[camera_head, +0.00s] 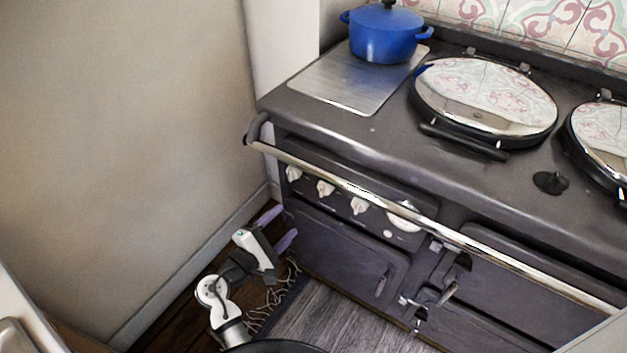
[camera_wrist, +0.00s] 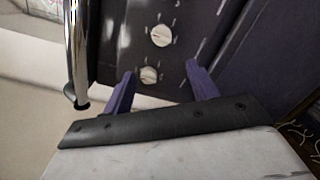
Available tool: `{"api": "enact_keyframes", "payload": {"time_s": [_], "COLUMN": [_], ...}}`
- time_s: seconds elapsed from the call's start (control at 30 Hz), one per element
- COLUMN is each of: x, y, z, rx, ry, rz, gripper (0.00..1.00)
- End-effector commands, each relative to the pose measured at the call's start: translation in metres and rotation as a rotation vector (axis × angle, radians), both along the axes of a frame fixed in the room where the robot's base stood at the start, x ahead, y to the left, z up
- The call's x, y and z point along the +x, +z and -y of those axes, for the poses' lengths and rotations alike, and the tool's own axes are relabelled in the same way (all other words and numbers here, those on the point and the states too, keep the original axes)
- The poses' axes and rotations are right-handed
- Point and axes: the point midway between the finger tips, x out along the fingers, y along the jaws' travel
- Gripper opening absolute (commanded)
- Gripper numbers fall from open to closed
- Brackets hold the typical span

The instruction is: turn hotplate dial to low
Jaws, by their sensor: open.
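The dials are white knobs in a row on the dark front panel of the range cooker (camera_head: 330,250), below its chrome rail. In the head view I see a left dial (camera_head: 293,173), a middle dial (camera_head: 325,188) and a right dial (camera_head: 358,205). I cannot tell which is the hotplate dial, and their markings are too small to read. My gripper (camera_head: 281,228) is open and empty, low at the cooker's left front corner. In the wrist view the nearest dial (camera_wrist: 149,75) shows between the purple fingertips (camera_wrist: 160,71), seemingly beyond them; another dial (camera_wrist: 161,36) lies past it.
The chrome rail (camera_head: 400,210) runs across the cooker's front, above and outside the dials. The left wall (camera_head: 130,130) stands close to my arm. A blue pot (camera_head: 384,35) sits on a metal plate (camera_head: 345,85). A fringed rug (camera_head: 320,310) lies on the floor.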

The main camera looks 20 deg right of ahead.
Motion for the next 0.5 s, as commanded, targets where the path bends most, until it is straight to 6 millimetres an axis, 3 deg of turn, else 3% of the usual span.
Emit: {"api": "enact_keyframes", "payload": {"time_s": [0.17, 0.5], "x": [-0.001, 0.037], "y": [-0.001, 0.001], "z": [0.018, 0.076], "rx": [-0.034, -0.029], "ry": [-0.034, -0.032], "rz": [-0.025, -0.021], "gripper": [0.58, 0.58]}}
